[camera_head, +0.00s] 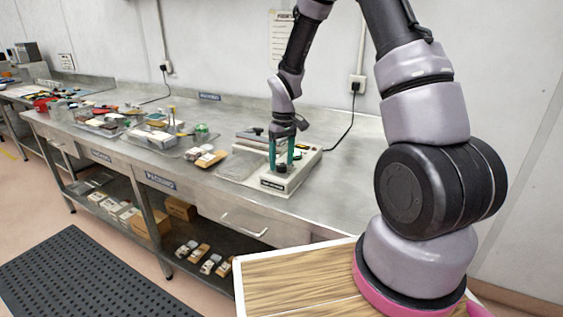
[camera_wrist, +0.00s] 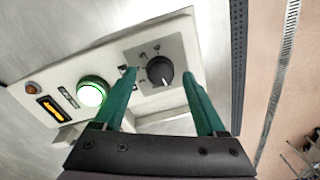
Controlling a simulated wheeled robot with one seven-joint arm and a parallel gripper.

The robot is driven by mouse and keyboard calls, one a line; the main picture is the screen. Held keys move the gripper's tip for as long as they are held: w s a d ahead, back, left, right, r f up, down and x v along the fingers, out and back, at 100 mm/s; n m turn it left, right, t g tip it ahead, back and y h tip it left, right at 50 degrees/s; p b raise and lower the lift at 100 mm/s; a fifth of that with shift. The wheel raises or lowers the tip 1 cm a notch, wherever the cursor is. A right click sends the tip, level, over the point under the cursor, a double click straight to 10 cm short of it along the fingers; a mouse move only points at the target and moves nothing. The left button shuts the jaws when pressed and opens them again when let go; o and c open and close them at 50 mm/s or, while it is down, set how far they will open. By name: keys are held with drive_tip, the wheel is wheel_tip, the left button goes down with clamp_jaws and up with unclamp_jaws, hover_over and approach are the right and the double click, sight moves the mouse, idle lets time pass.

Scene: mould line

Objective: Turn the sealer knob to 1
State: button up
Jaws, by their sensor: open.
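The sealer (camera_head: 287,185) is a pale box on the steel bench, with my gripper (camera_head: 282,165) over its front end. In the wrist view, the black sealer knob (camera_wrist: 160,71) sits on a grey dial plate with small marks around it. A light pointer line shows on the knob, but I cannot read the numbers. My gripper (camera_wrist: 160,80) is open, with its green fingers to either side of the knob and a gap on both sides. A lit green button (camera_wrist: 92,92), an orange display (camera_wrist: 50,111) and a small red-brown lamp (camera_wrist: 33,88) are left of the dial.
Left of the sealer on the bench (camera_head: 345,190) lie small orange-and-white packs (camera_head: 210,158) and trays of parts (camera_head: 155,138). A black cable (camera_head: 343,137) runs from the sealer up to a wall socket. The bench right of the sealer is clear.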

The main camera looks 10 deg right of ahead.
wheel_tip(320, 180, up, 10)
drive_tip(key=shift+d, duration=0.25)
drive_tip(key=shift+w, duration=0.1)
wheel_tip(320, 180, up, 16)
drive_tip(key=m+t, duration=0.3)
drive_tip(key=m, duration=0.1)
hover_over(283, 164)
drive_tip(key=s+d, duration=0.4)
drive_tip(key=s, duration=0.5)
drive_tip(key=s+d+r+m+t, duration=0.1)
drive_tip(key=s+r+m+t, duration=0.1)
drive_tip(key=s, duration=0.5)
drive_tip(key=s+d+r+m+t+y, duration=0.1)
drive_tip(key=s+r+m+t, duration=0.1)
drive_tip(key=s+r, duration=0.3)
drive_tip(key=shift+s+d+r+m, duration=0.2)
drive_tip(key=shift+s+d+m, duration=0.2)
drive_tip(key=shift+s+m, duration=0.55)
drive_tip(key=shift+s+n, duration=0.15)
drive_tip(key=shift+n, duration=0.1)
